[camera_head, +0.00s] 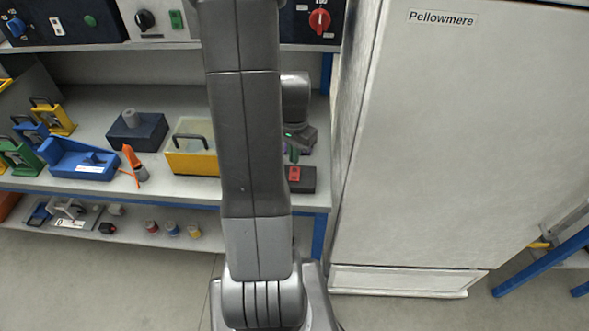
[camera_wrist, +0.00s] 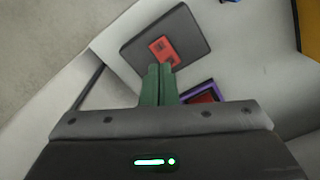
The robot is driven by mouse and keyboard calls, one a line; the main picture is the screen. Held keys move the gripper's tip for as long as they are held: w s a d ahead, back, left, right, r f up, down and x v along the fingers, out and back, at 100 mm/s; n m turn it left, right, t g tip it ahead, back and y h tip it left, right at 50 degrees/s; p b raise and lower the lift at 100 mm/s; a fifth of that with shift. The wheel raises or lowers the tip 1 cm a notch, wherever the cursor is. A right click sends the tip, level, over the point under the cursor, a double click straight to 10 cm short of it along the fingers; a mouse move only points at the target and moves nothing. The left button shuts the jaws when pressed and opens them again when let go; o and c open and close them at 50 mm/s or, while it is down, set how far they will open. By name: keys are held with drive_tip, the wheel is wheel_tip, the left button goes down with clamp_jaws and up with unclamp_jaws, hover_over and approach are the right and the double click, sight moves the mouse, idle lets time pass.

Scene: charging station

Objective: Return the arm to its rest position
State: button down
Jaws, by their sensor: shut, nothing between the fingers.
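My gripper (camera_wrist: 158,84) shows in the wrist view with its two green fingers together and nothing between them. In the head view the gripper (camera_head: 294,155) is partly hidden behind my arm, above the right end of the bench. Just past the fingertips is a dark block with a red piece on top (camera_wrist: 163,48); the same dark block (camera_head: 300,180) lies near the bench's right front corner. I cannot tell whether the fingers touch it. A purple-edged item with a red face (camera_wrist: 203,95) is beside the fingers, partly covered by the gripper body.
The bench (camera_head: 88,110) carries a yellow box (camera_head: 192,162), a blue tray (camera_head: 80,165), a dark block with a grey knob (camera_head: 136,131) and an orange-handled tool (camera_head: 135,165). A lower shelf (camera_head: 130,228) holds small parts. A tall white cabinet (camera_head: 450,140) stands close on the right.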

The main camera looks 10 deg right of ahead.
sight(294, 178)
idle(0.3)
wheel_tip(294, 178, down, 7)
drive_tip(key=b, duration=0.5)
drive_tip(key=shift+f, duration=0.1)
drive_tip(key=shift+r, duration=0.2)
